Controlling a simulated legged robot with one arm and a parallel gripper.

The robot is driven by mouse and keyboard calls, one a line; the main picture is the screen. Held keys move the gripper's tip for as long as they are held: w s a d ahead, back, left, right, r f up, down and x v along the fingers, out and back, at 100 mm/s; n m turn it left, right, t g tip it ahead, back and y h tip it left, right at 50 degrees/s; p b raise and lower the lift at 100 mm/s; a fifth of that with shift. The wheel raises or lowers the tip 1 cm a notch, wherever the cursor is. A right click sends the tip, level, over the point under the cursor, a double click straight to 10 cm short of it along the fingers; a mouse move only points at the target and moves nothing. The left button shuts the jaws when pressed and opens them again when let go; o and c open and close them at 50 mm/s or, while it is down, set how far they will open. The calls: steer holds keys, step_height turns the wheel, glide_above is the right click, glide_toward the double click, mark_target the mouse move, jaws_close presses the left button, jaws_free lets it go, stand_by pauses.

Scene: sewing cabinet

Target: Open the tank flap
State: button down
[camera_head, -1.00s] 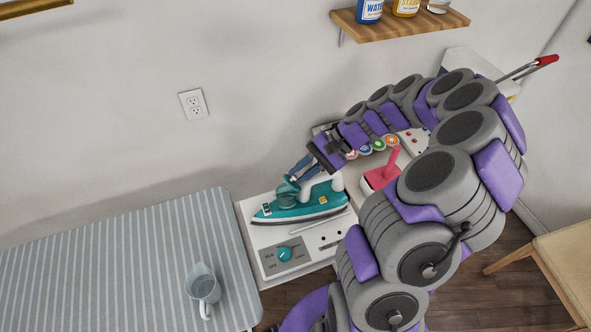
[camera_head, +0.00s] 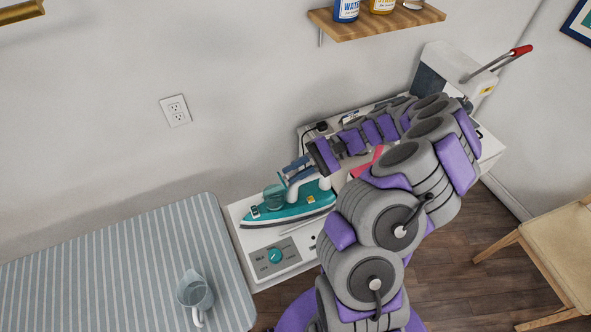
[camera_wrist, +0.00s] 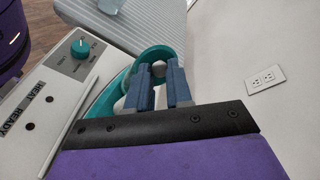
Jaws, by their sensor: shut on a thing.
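The teal and white iron (camera_head: 290,211) lies on the white cabinet top, left of my arm. A round teal tank part (camera_head: 274,197) rises at its left end; I take it for the tank flap. My gripper (camera_head: 286,180) is beside its upper right edge. In the wrist view my gripper (camera_wrist: 158,72) has its two blue fingers on either side of the near rim of the round teal flap (camera_wrist: 150,54), shut on it with a narrow gap between them. The flap looks raised and tilted, but its hinge and exact angle are hidden.
The heat panel with a teal dial (camera_head: 275,256) is in front of the iron. The striped board (camera_head: 110,262) with a clear jug (camera_head: 195,291) is at left. A wall shelf (camera_head: 375,24) and a lever machine (camera_head: 455,72) are behind. A chair (camera_head: 555,245) is at right.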

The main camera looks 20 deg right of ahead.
steer(key=shift+s+f, duration=0.1)
steer(key=shift+f, duration=0.05)
steer(key=c, duration=1)
jaws_free()
steer(key=shift+c, duration=0.2)
steer(key=p+v, duration=0.1)
steer(key=v, duration=0.8)
steer(key=p+v, duration=0.8)
steer(key=p, duration=0.2)
steer(key=shift+d+r, duration=0.2)
steer(key=shift+d+p, duration=0.1)
steer(key=shift+p, duration=0.3)
